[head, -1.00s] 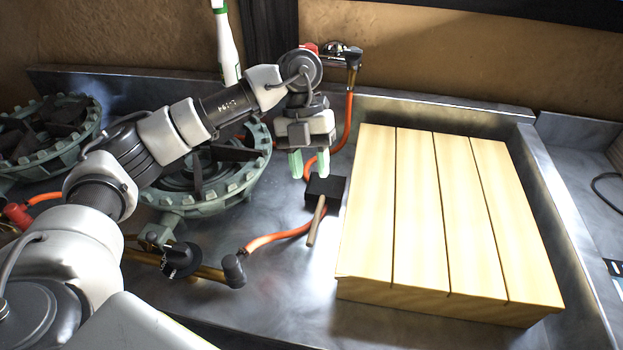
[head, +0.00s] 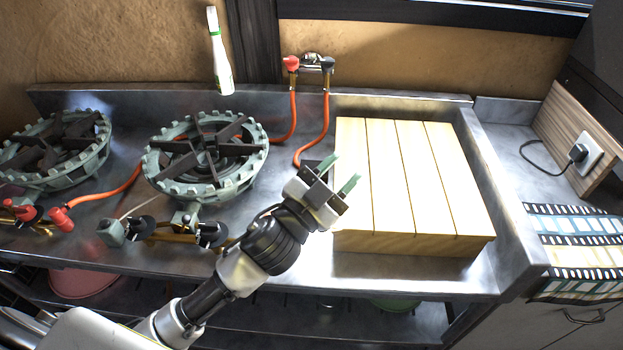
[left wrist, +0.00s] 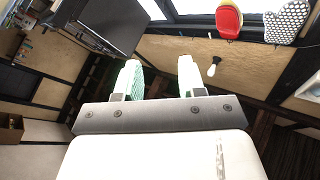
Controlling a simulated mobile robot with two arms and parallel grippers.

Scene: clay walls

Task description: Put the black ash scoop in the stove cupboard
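My left gripper (head: 341,174) is open, with its two green fingers apart and pointing up and right, above the counter by the wooden slatted board. The left wrist view also shows the open fingers (left wrist: 160,80) with nothing between them. A dark piece of the black ash scoop (head: 310,168) shows just behind the gripper, by the end of the orange hose; it seems to lie on the counter. The rest of it, with its handle, is hidden by my gripper and arm. I cannot tell which part is the stove cupboard. My right gripper is not in view.
The wooden board (head: 418,244) fills the counter's right part. Two green gas burners (head: 205,160) (head: 55,150) with orange hoses stand left. A white-green bottle (head: 220,60) stands at the back. Below is an open shelf (head: 270,312); a front with a handle (head: 584,317) is at lower right.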

